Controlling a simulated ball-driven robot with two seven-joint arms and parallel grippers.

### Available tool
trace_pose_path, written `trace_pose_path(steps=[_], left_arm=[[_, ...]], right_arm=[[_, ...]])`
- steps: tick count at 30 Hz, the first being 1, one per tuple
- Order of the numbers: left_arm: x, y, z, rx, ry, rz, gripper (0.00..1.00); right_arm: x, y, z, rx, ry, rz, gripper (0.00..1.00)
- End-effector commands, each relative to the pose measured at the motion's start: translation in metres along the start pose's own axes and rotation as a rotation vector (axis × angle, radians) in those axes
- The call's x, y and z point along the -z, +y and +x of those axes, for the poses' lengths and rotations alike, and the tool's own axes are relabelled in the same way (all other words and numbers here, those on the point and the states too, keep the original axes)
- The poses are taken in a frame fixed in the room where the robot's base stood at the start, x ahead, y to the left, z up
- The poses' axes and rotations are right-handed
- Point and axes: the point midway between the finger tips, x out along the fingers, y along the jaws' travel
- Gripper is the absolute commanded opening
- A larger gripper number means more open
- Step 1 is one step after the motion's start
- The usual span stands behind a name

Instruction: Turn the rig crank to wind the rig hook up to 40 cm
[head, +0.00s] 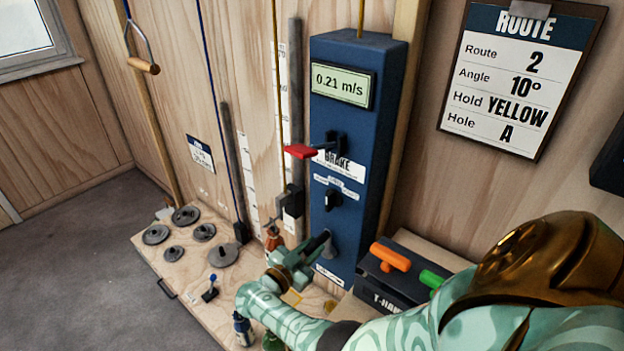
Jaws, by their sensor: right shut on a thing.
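The rig is a tall blue box (364,150) on the wooden wall, with a display (341,86) reading 0.21 m/s. The rig crank (317,243) is low on its front, with a dark handle and a grey hub. My right gripper (304,257) is shut on the crank handle, partly covering it. A yellowish rope (279,110) runs down left of the box to a small orange-brown item (273,238) near the board; I cannot tell if this is the rig hook. My left gripper is out of view.
A dark box with orange (390,256) and green (432,279) handles stands right of the crank. Several weight discs (186,215) lie on the low wooden platform (190,262).

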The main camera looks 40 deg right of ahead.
Motion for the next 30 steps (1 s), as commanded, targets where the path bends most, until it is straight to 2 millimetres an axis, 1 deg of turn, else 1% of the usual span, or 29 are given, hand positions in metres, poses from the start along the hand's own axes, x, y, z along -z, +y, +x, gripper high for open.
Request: trace_pose_path(steps=[8,14,30], left_arm=[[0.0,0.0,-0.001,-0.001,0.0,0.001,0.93],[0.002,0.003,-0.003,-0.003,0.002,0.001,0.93],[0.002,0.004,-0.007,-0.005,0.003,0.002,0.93]], right_arm=[[0.0,0.002,0.0,-0.001,0.0,0.013,0.0],[0.001,0.009,0.0,-0.002,-0.001,0.086,0.0],[-0.003,0.043,-0.001,-0.004,-0.002,0.466,0.0]])
